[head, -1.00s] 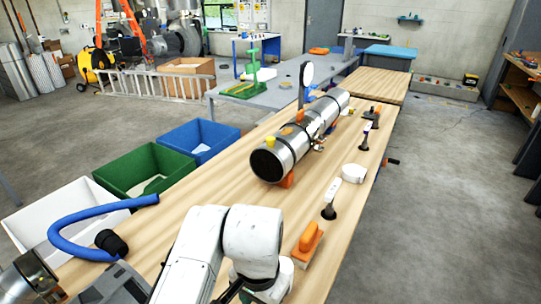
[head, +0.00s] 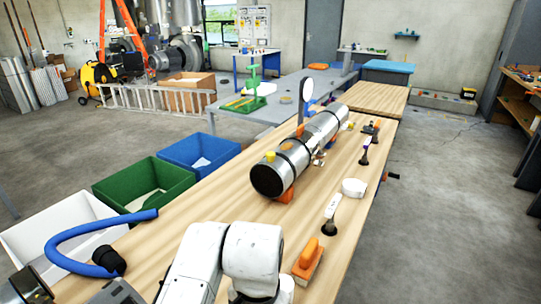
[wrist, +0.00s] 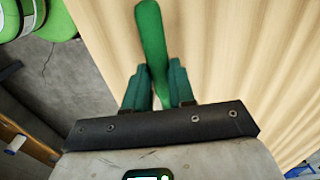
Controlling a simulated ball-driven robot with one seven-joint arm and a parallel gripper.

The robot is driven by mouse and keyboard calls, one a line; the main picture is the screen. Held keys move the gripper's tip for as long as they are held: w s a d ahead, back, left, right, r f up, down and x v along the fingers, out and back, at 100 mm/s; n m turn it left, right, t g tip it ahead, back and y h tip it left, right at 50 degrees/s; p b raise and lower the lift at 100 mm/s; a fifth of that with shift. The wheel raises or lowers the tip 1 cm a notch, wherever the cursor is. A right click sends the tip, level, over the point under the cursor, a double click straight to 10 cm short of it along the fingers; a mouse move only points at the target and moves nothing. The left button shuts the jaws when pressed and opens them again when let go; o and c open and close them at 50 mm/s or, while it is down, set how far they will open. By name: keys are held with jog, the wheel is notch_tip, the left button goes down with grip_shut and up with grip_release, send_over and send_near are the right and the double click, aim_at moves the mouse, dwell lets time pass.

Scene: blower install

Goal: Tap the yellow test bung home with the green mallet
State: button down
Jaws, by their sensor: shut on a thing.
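The yellow test bung (head: 270,157) sits on top of the silver duct (head: 290,160), close to its dark near end. In the wrist view my gripper (wrist: 160,88) is shut on the green mallet (wrist: 152,40), with its dark green fingers on either side of the handle. The mallet's green length points away from the gripper to the top edge of the view. I cannot make out its head. The gripper and mallet are hidden in the head view, and the bung is not in the wrist view.
The duct rests on orange supports on the wooden bench (head: 225,222). An orange-handled block (head: 308,255), a white-handled brush (head: 331,212) and a white roll (head: 354,187) lie along its right side. A blue hose (head: 60,258) and green (head: 125,182) and blue bins (head: 190,150) are left.

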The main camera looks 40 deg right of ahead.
jog(key=shift+r+p, duration=1.05)
jog(key=shift+r, duration=0.25)
jog(key=shift+r+p, duration=1.1)
jog(key=shift+r, duration=0.15)
